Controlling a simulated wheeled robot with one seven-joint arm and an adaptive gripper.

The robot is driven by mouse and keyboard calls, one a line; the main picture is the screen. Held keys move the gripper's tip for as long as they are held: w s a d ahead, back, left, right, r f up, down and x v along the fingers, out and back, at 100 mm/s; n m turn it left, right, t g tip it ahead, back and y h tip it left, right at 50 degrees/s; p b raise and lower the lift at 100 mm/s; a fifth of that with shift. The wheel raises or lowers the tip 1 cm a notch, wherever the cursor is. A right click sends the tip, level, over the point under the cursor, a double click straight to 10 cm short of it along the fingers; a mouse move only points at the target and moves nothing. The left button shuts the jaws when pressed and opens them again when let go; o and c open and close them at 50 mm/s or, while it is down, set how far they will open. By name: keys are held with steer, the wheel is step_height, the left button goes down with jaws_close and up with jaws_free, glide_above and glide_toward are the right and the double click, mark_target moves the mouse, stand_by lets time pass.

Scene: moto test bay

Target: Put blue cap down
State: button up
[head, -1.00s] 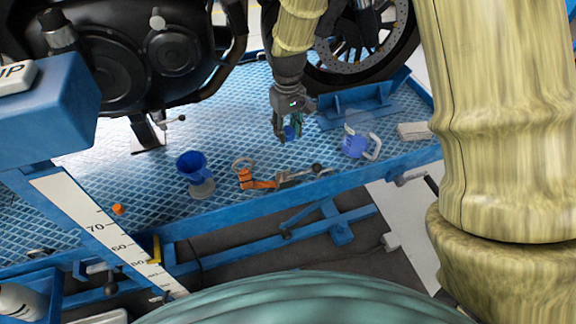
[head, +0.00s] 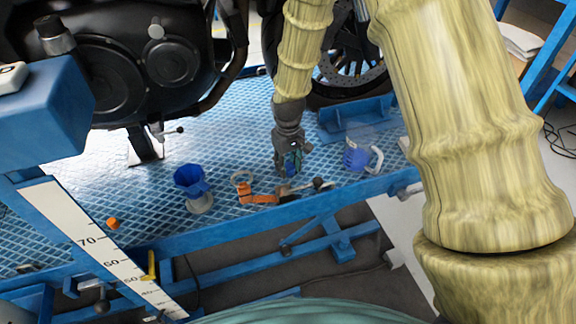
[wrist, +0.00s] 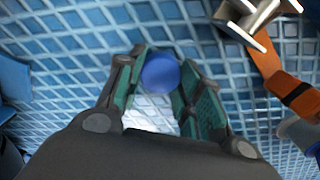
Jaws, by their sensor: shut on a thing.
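The blue cap (wrist: 160,73) is round and sits between the two green-padded fingers of my gripper (wrist: 158,95) in the wrist view. The fingers are shut on it. In the head view my gripper (head: 288,165) points down over the blue lift table (head: 240,140), behind the orange strap tool. The cap is only a small blue patch there, mostly hidden by the fingers. The gap between cap and table surface is hard to judge.
A blue funnel (head: 191,180) stands to the left. An orange strap tool (head: 258,195) lies close in front of my gripper. A blue-and-white jug (head: 357,157) is to the right. An orange cap (head: 113,223) lies far left.

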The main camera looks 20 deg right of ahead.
mark_target(288, 166)
steer(key=shift+f, duration=0.2)
steer(key=o, duration=0.8)
steer(key=shift+o, duration=0.2)
step_height(288, 166, up, 12)
steer(key=p, duration=0.2)
steer(key=shift+r+p, duration=0.2)
steer(key=shift+p, duration=0.15)
